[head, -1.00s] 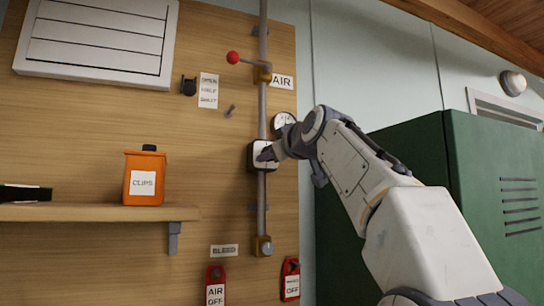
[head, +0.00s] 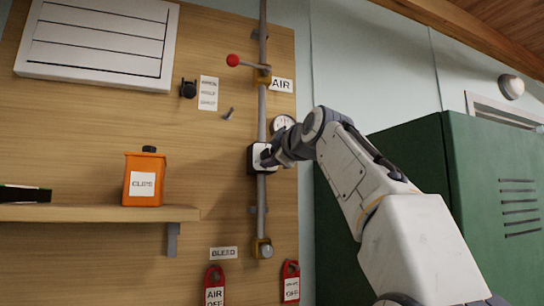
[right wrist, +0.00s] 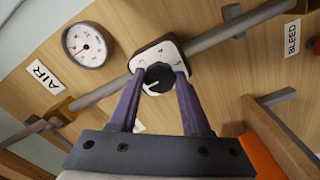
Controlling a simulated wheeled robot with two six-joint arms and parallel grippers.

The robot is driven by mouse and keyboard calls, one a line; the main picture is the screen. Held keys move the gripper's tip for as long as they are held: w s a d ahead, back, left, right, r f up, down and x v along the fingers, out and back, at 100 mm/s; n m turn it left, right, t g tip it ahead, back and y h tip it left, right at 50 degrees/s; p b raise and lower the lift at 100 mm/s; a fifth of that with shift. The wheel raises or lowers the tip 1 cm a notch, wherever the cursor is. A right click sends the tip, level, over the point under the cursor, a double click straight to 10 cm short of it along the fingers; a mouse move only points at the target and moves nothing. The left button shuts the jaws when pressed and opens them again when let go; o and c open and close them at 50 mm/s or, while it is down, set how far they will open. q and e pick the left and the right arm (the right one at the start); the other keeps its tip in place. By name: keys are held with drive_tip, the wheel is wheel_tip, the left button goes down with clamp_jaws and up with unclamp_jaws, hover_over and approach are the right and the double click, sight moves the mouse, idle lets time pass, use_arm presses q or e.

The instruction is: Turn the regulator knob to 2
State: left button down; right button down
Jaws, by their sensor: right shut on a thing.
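The regulator (head: 252,160) is a dark box with a white face on the vertical pipe. In the right wrist view its white dial plate (right wrist: 166,51) carries a round black knob (right wrist: 158,77) with a pale pointer mark. The dial figures are too small and partly covered to read. My right gripper (right wrist: 159,74) is shut on the knob, one purple finger on each side of it. In the head view my right gripper (head: 267,158) covers part of the regulator face. My left gripper is not in view.
A round pressure gauge (right wrist: 86,45) sits beside the regulator. A red-ended AIR lever (head: 233,60) is above, a BLEED label (head: 223,253) and red tags (head: 214,280) below. An orange can (head: 144,180) stands on a shelf (head: 90,213) at left; a green locker (head: 470,190) is at right.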

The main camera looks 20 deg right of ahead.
drive_tip(key=shift+f, duration=0.15)
drive_tip(key=shift+c, duration=1.8)
unclamp_jaws()
drive_tip(key=shift+s, duration=0.1)
drive_tip(key=s+b, duration=0.4)
drive_tip(key=s, duration=0.6)
drive_tip(key=shift+s+d, duration=0.15)
drive_tip(key=shift+d, duration=0.05)
